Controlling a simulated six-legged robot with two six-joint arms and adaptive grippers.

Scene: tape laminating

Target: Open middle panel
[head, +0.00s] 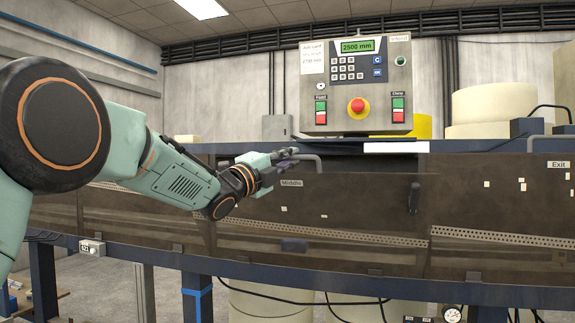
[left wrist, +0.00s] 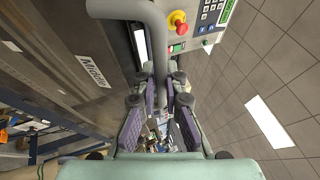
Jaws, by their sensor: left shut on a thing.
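The middle panel (head: 345,205) is a brown, see-through-looking cover with a "Middle" label (head: 291,183). It hangs on the front of the long machine and looks closed. Its grey bar handle (head: 312,158) sticks out at the top edge. My left gripper (head: 287,155) is at this handle, reaching in from the left. In the left wrist view the curved grey handle (left wrist: 156,35) runs down between the fingers of the left gripper (left wrist: 160,85), which are shut on it. The fingers cover part of the handle. My right gripper is in neither view.
A control box (head: 356,87) with a red stop button stands above the panel. Blue frame legs (head: 197,300) and cables are below. White rolls (head: 480,105) stand behind.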

